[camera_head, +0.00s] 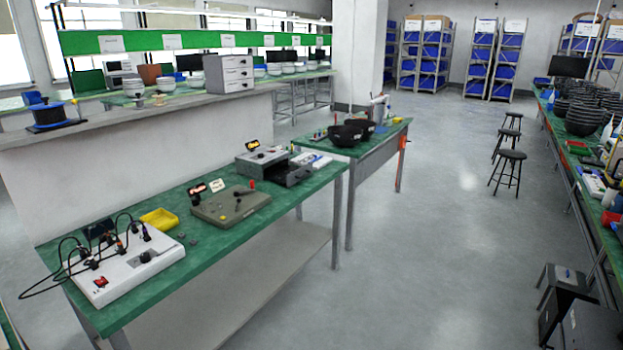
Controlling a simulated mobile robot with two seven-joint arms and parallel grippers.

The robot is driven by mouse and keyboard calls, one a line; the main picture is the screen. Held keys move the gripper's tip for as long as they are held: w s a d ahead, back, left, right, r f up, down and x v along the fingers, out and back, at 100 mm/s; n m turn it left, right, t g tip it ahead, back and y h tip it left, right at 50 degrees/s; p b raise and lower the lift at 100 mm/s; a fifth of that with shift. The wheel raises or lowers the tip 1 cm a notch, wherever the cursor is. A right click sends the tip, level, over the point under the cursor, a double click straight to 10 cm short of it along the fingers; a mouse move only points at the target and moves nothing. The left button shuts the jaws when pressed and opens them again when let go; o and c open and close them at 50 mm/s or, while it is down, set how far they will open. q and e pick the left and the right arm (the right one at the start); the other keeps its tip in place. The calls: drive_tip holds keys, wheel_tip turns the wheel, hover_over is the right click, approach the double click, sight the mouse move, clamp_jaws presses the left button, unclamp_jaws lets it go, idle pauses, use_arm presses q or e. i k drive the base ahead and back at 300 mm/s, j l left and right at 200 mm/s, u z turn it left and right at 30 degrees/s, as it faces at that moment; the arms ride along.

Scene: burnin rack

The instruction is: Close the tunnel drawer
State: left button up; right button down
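A grey metal box (262,160), which looks like the tunnel, stands at the far end of the near green-topped bench. Its dark drawer (292,174) sticks out from the side toward the right, so it appears open. A small lit display sits on top of the box. The inside of the drawer is too small to make out. Neither of my grippers is in view.
A second bench (375,138) with black bowls stands behind. Stools (508,160) stand right; the floor (430,240) between is clear.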

sight(290, 172)
drive_tip(key=i+l+u, duration=0.1)
drive_tip(key=i, duration=0.4)
drive_tip(key=i+l+u, duration=0.1)
drive_tip(key=i+l, duration=0.25)
drive_tip(key=i, duration=0.15)
drive_tip(key=i+l+u, duration=0.1)
drive_tip(key=i+l, duration=0.15)
drive_tip(key=i, duration=0.25)
drive_tip(key=i+l+u, duration=0.1)
drive_tip(key=i+l, duration=0.25)
drive_tip(key=i, duration=0.15)
